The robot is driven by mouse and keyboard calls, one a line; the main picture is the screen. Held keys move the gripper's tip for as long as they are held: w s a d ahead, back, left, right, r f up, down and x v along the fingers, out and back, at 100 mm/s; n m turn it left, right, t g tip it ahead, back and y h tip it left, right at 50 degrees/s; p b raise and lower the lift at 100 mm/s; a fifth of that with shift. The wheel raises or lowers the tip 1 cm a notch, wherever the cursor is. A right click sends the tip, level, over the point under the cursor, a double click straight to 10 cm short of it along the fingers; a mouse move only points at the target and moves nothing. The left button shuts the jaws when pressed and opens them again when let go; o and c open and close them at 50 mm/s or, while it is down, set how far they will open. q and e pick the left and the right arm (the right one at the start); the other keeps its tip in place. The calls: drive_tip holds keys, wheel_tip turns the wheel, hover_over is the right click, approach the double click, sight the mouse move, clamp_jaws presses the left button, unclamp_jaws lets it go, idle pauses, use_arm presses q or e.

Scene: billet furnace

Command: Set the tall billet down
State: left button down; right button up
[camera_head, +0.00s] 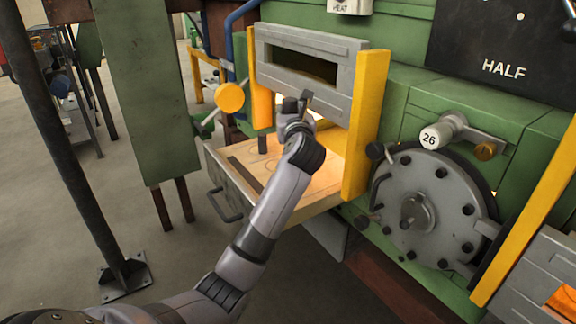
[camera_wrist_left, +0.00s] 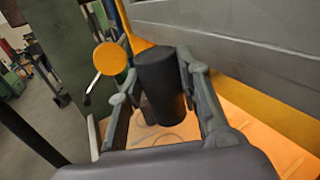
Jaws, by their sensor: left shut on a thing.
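The tall billet is a dark, near-black cylinder (camera_wrist_left: 158,85) between the fingers of my left gripper (camera_wrist_left: 165,100) in the left wrist view. In the head view, its top (camera_head: 290,104) shows at my left gripper (camera_head: 296,113), which is shut on it. The billet looks roughly upright, above or over the pull-out tray (camera_head: 318,190) in front of the furnace opening. My right gripper is in neither view.
The tray has faint ring outlines, a dark strip and a front handle (camera_head: 225,206). A short dark post (camera_head: 262,145) shows near its back left. Yellow uprights (camera_head: 366,125) flank the grey furnace door (camera_head: 308,62). A round hatch (camera_head: 425,205) is at right.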

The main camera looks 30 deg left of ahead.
use_arm(q)
wheel_tip(320, 180, down, 16)
drive_tip(key=shift+r+b, duration=0.25)
drive_tip(key=shift+b, duration=0.85)
drive_tip(key=c, duration=1.5)
unclamp_jaws()
drive_tip(key=shift+f, duration=0.15)
drive_tip(key=o, duration=0.3)
drive_tip(key=shift+o, duration=0.2)
